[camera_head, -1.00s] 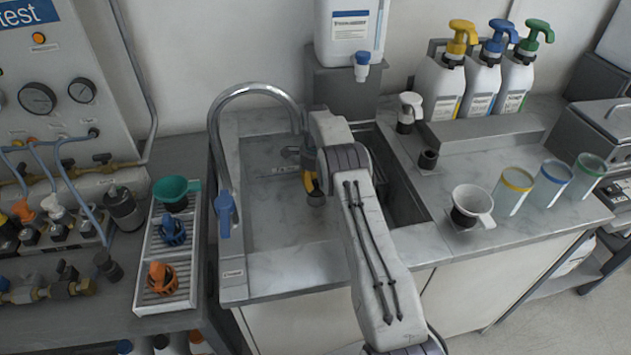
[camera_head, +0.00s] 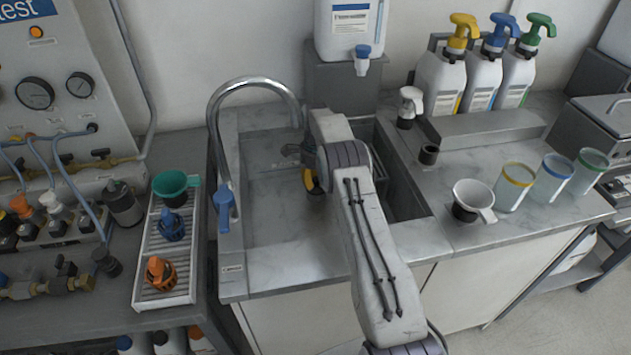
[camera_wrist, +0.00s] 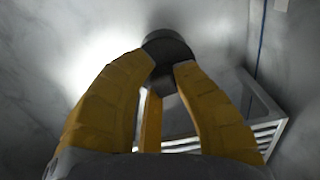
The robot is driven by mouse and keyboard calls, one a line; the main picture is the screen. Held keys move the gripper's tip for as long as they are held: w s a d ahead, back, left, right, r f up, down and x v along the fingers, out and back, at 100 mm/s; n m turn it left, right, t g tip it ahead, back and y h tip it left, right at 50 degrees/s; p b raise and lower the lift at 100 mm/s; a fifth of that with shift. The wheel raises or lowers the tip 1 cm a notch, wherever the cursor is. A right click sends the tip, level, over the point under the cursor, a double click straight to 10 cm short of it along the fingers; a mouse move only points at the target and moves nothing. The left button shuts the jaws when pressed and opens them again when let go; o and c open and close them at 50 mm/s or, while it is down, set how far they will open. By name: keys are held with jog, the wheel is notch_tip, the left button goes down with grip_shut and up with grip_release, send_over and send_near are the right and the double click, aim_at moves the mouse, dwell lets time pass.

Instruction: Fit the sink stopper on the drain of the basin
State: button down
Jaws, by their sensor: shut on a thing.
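My gripper (camera_wrist: 168,75) has yellow fingers shut on a dark grey round piece, which looks like the sink stopper (camera_wrist: 168,45). In the head view my gripper (camera_head: 310,180) is partly hidden by my arm, and only a little of the dark piece shows by the fingers. It is over the left, pale marble-like part of the basin (camera_head: 270,185), to the right of the tap. The drain does not show in either view; the piece, the fingers or my arm may cover it. I cannot tell whether the piece touches the basin floor.
A chrome tap (camera_head: 250,82) with a blue handle arches at the left of the basin. A dark recess with a rack (camera_head: 405,195) lies right of my arm. A slotted tray (camera_head: 190,285) is at the left.

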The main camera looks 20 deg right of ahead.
aim_at(316, 187)
jog(key=shift+f, duration=0.2)
jog(key=shift+f+b, duration=0.8)
jog(key=shift+f, duration=0.1)
jog(key=shift+f, duration=0.15)
jog(key=shift+f+b, duration=0.4)
jog(key=shift+b, duration=0.1)
jog(key=c, duration=1)
grip_release()
jog(key=shift+c, duration=0.2)
jog(key=shift+r, duration=0.15)
notch_tip(316, 187, up, 12)
jog(key=shift+s+f, duration=0.1)
